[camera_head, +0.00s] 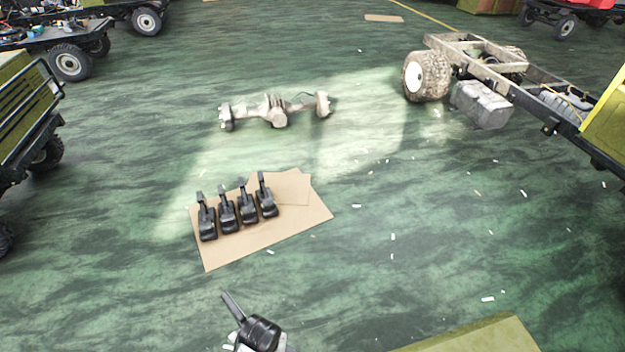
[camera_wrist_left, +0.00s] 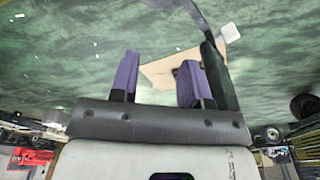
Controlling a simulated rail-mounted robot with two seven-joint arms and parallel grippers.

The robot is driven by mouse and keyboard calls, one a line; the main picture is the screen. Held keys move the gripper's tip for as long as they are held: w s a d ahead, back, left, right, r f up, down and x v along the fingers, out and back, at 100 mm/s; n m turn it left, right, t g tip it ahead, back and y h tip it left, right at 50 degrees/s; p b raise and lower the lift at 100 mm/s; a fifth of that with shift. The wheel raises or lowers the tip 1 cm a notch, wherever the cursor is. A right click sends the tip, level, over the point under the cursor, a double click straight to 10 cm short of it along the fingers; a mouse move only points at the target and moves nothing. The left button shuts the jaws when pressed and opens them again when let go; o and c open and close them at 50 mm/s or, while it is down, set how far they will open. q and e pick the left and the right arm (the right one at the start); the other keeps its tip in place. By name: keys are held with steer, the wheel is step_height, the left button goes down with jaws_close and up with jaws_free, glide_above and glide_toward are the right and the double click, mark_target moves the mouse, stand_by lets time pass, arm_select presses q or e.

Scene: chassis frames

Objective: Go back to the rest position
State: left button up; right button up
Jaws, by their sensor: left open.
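My left gripper (camera_wrist_left: 158,80) shows in the left wrist view with its two purple fingers wide apart and nothing between them. It does not show clearly in the head view. A dark part with a thin lever (camera_wrist_left: 216,72) stands close beside the right-hand finger; I cannot tell whether they touch. In the head view a black lever part (camera_head: 260,333) is at the bottom edge, with pale pieces under it; what bears it is cut off. My right gripper is not seen.
Several black lever parts (camera_head: 227,213) stand in a row on cardboard sheets (camera_head: 280,225) on the green floor. An axle (camera_head: 277,112) lies behind them. A chassis frame with wheels (camera_head: 480,60) is at the upper right, and carts (camera_head: 25,110) are at the left. Green-yellow panel (camera_head: 480,336) at bottom right.

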arm_select(q)
steer(key=a+r+m+t+h, duration=0.1)
steer(key=a+r+t, duration=0.15)
steer(key=r, duration=0.55)
steer(key=a+r+m+t, duration=0.1)
steer(key=a+r+t, duration=0.15)
steer(key=r, duration=0.65)
steer(key=s+a+f+n+g, duration=0.1)
steer(key=s+a+f, duration=0.1)
steer(key=s, duration=0.8)
steer(key=s+a+f+g+y, duration=0.1)
steer(key=s+a+f, duration=0.2)
steer(key=s, duration=0.8)
steer(key=shift+a+f+n+g, duration=0.2)
steer(key=shift+f+n+g, duration=0.1)
steer(key=shift+f+n, duration=0.15)
